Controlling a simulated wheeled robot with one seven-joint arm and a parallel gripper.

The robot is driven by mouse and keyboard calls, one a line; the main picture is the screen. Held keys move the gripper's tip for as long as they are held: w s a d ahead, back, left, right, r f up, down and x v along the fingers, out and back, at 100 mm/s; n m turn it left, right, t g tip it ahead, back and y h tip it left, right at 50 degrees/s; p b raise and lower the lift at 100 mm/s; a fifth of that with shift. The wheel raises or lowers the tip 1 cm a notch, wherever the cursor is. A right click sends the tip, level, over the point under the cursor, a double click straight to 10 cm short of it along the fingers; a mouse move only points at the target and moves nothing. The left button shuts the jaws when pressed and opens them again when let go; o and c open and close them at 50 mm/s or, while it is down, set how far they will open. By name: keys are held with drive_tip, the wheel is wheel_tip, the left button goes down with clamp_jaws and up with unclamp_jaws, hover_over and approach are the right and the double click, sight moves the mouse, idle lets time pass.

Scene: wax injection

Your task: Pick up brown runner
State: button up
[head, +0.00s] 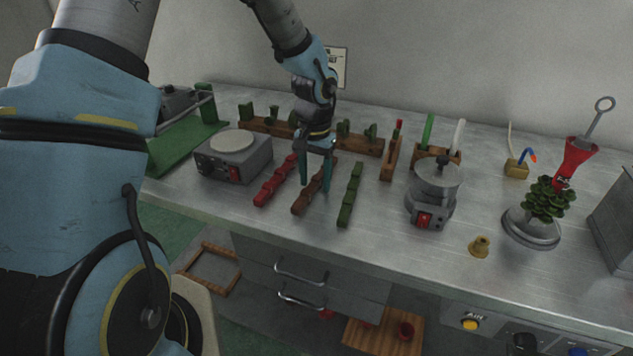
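The brown runner (302,204) is a long notched bar lying on the metal bench, between a red runner (275,182) on its left and a green runner (350,195) on its right. My gripper (315,186) points down over the far part of the brown runner. Its two teal fingers are apart, one at each side of the bar in the picture, and they partly hide it. I cannot tell whether the fingertips are level with the runner or just above it.
A round-topped hot plate (234,148) stands to the left and a wax pot (434,190) to the right. A wooden rack (262,128) with green pieces lies behind my gripper. The bench strip in front of the runners is clear.

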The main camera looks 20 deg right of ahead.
clamp_jaws()
idle(0.6)
